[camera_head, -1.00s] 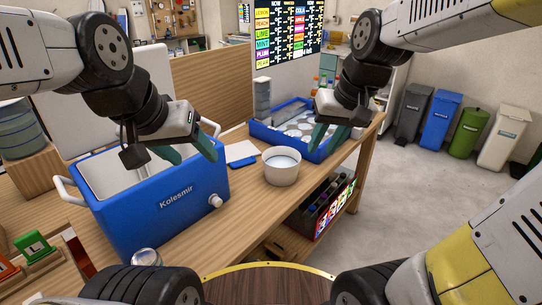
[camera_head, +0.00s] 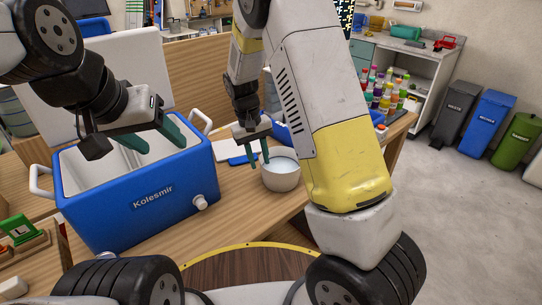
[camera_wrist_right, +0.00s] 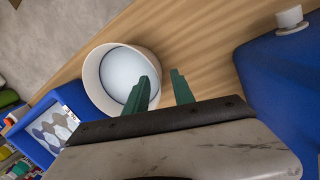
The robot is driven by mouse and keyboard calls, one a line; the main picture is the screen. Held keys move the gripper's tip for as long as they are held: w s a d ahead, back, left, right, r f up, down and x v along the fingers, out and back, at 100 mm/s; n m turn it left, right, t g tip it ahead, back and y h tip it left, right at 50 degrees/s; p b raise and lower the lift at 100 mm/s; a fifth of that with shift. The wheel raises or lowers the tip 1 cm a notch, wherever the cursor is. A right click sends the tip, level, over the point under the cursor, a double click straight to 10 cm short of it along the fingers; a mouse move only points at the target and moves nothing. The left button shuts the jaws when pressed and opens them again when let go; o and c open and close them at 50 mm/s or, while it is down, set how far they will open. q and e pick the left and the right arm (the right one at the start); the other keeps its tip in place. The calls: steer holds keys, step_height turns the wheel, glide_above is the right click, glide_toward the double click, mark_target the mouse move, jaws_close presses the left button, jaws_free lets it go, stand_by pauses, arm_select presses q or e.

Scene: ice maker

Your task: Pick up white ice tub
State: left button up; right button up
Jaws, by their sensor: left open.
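The white ice tub (camera_head: 282,178) stands upright on the wooden table, right of the blue cooler. It also shows in the right wrist view (camera_wrist_right: 91,80), with a pale bluish-white surface inside its rim. My right gripper (camera_head: 259,162) is open, with its green fingers pointing down at the tub's left side. In the right wrist view the fingers (camera_wrist_right: 161,88) are apart, and one overlaps the tub's rim; I cannot tell whether it touches. My left gripper (camera_head: 160,143) is open and empty above the blue cooler.
The blue cooler (camera_head: 150,205) with its lid open stands left of the tub. A blue tray (camera_wrist_right: 40,140) lies beyond the tub, partly hidden by my right arm in the head view. A white and blue item (camera_head: 235,150) lies behind the tub. Bins (camera_head: 488,122) stand at the right.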

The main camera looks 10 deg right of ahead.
mark_target(265, 181)
steer(key=f, duration=0.2)
steer(key=d+f, duration=0.1)
steer(key=f, duration=0.4)
steer(key=shift+w+d+f, duration=0.1)
steer(key=shift+d+f, duration=0.15)
steer(key=shift+f, duration=0.1)
steer(key=shift+c, duration=0.2)
jaws_close()
stand_by(0.9)
